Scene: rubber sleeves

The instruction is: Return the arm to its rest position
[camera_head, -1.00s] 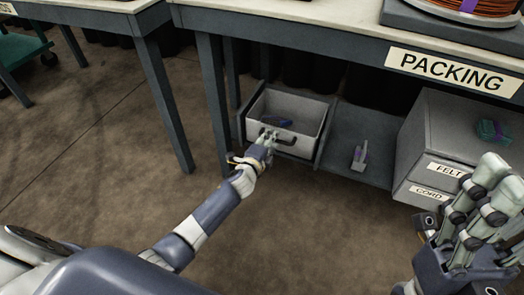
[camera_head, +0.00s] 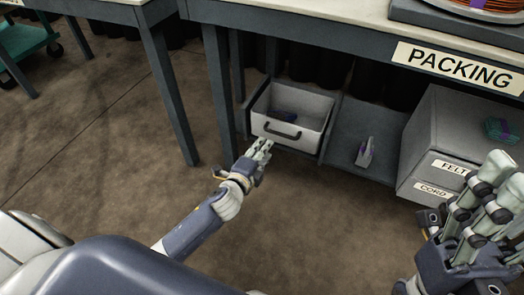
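My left gripper (camera_head: 262,158) is in front of the pulled-out drawer (camera_head: 298,104), just below and left of its dark handle (camera_head: 283,130). It is apart from the handle, with its fingers spread and nothing between them. My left arm reaches up from the bottom of the view. My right gripper (camera_head: 466,196) is raised at the right edge, with its fingers pointing up and spread, and it looks empty.
A workbench with a PACKING sign (camera_head: 457,67) stands above the drawer. A small grey and purple item (camera_head: 364,153) sits on the lower shelf (camera_head: 352,123). A cabinet (camera_head: 432,140) labelled FELT and CORD stands at right. The floor (camera_head: 110,130) at left is clear.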

